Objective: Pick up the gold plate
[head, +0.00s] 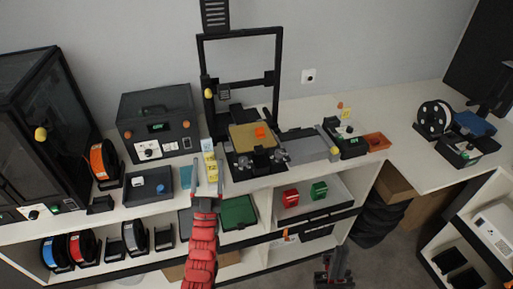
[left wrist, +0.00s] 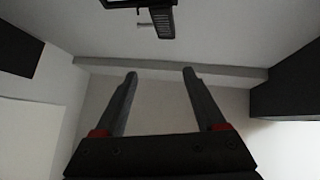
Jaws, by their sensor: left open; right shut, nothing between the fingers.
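The gold plate (head: 243,139) lies flat on the bed of the black-framed 3D printer (head: 279,75) on the worktop. A small orange piece (head: 260,133) sits on the plate. My left gripper (head: 207,165) is open and empty, in front of the worktop edge, to the left of and nearer than the plate. In the left wrist view the left gripper's fingers (left wrist: 160,75) are apart with nothing between them; the plate does not show there. My right gripper (head: 337,262) is low at the bottom, below the shelf, shut and empty.
A grey flat unit (head: 306,146) stands right of the plate. Yellow cards (head: 210,166) and a dark control box (head: 157,124) are to its left. The right worktop (head: 398,122) has free room.

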